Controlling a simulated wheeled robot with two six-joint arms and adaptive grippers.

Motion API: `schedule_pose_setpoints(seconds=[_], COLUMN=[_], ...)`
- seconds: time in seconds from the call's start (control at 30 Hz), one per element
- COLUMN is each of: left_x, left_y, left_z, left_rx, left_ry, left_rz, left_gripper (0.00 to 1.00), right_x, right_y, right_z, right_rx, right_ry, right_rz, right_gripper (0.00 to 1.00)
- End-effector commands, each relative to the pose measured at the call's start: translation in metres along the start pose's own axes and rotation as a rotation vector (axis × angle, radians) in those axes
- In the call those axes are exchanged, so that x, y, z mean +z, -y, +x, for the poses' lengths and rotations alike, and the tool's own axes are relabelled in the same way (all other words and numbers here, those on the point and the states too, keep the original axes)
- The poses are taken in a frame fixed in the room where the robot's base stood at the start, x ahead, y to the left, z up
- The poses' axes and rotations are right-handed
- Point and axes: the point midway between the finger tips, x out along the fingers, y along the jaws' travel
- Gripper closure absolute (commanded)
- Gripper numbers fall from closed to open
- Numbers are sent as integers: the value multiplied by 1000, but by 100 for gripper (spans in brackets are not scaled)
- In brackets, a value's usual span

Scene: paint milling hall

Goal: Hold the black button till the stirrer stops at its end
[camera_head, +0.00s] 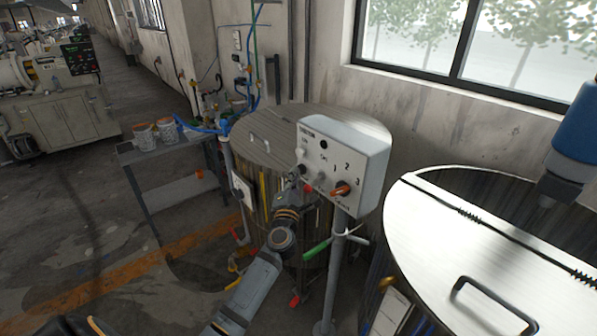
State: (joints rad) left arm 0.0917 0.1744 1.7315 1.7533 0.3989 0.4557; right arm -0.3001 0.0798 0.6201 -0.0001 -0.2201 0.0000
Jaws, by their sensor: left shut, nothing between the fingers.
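A white control box (352,151) stands on a grey post in the middle of the view. My left gripper (302,177) is shut and empty at the lower left of this face. It overlaps the panel edge; I cannot tell whether it touches a button, and the black button cannot be singled out surely. A blue motor housing (577,125), probably the stirrer's, hangs at the right edge. My right gripper is out of view.
A lidded vat (420,225) with a handle stands at the right. Another round vat (262,135) stands behind the control box. A grey side table (130,156) with paint tins is at the left. Floor at the lower left is open.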

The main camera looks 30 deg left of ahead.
Motion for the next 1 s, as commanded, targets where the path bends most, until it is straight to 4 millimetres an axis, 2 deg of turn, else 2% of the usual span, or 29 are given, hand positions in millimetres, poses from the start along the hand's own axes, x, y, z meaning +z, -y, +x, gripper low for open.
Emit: schedule_pose_setpoints(seconds=[0.43, 1.0], left_x=[0, -9], left_y=[0, -9], left_z=[0, -13], left_rx=[0, 0], left_ry=[0, 0], left_rz=[0, 0], left_gripper=[100, 100], right_x=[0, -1], right_y=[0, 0], right_z=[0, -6], right_rx=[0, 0], right_ry=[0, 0], right_rz=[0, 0], right_gripper=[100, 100])
